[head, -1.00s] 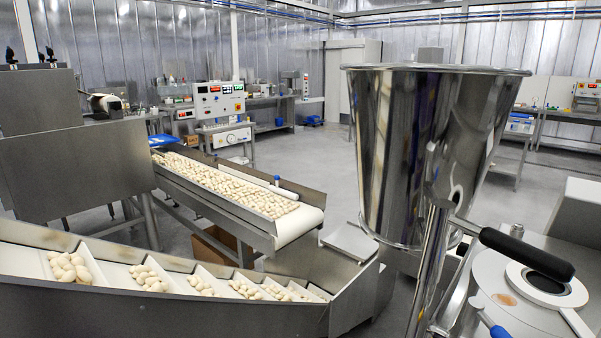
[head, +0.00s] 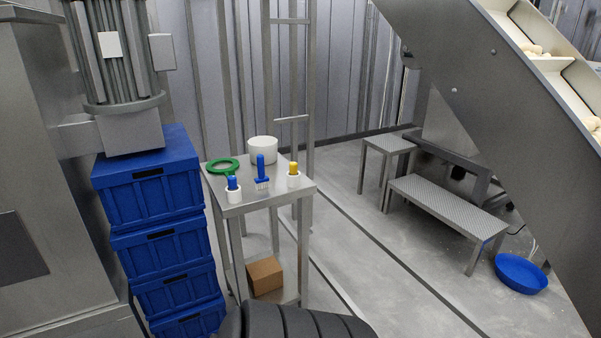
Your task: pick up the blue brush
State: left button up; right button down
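The blue brush (head: 261,168) is on a small steel table (head: 238,208) left of centre in the head view. Its blue handle points up and its pale bristles are at the bottom. It stands between a white cup with a blue-topped item (head: 233,190) on its left and a white cup with a yellow-topped item (head: 293,176) on its right. Neither of my grippers is in view.
A green ring-shaped item (head: 222,166) and a white tub (head: 263,150) share the tabletop. Stacked blue crates (head: 160,205) stand close on the left. A cardboard box (head: 265,275) is on the lower shelf. A metal bench (head: 445,209) and blue basin (head: 521,273) are right; floor between is clear.

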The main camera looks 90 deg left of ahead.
aim_at(262, 182)
jog(key=u, duration=3.1)
jog(key=z, duration=4.75)
jog(key=u, duration=4.75)
